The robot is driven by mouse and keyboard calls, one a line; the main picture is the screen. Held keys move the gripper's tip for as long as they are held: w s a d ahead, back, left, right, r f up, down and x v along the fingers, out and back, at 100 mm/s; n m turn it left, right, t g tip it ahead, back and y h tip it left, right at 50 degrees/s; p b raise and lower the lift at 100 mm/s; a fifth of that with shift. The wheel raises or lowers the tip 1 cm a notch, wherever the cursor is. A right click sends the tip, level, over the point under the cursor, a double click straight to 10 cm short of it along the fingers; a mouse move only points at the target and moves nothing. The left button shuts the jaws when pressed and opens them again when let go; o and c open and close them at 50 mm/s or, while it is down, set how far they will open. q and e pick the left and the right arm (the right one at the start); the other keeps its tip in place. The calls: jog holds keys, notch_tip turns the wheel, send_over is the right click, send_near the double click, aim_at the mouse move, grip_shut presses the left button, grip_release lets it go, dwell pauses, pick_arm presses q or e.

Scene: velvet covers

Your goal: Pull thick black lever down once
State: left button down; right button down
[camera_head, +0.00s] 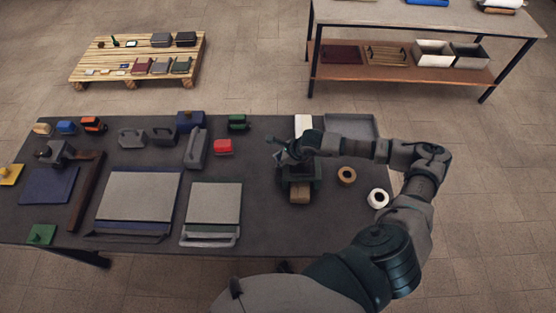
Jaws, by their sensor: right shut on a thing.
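A small dark press-like device (302,181) stands on the dark work table, right of the middle, with a tan wooden block (300,194) at its front. My right arm reaches in from the lower right and bends back to the left over the device. My right gripper (283,154) is at the top of the device, shut on what appears to be its thick black lever. The gripper and wrist hide most of the lever, so its angle cannot be told. My left gripper is not in view.
Left of the device lie a grey board stack (214,203) and a larger one (140,197). Tape rolls, tan (346,175) and white (378,198), sit to the right. A grey tray (352,127) is behind my forearm.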

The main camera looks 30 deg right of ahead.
jog(key=shift+s+d+f, duration=0.1)
jog(key=shift+s+f, duration=0.35)
jog(key=shift+f, duration=0.15)
jog(key=shift+w+d+r+p, duration=0.2)
jog(key=shift+r, duration=0.2)
jog(key=shift+w+d+r+p, duration=0.15)
jog(key=shift+w+r, duration=0.05)
jog(key=shift+r, duration=0.2)
jog(key=shift+d+r, duration=0.25)
jog(key=shift+r, duration=0.35)
jog(key=shift+w+d+r, duration=0.15)
jog(key=shift+d, duration=0.05)
jog(key=r, duration=0.1)
jog(key=w+r+p, duration=0.1)
jog(key=r, duration=0.1)
jog(key=r+p, duration=0.1)
jog(key=shift+w+d+r, duration=0.35)
jog(key=shift+w+r, duration=0.05)
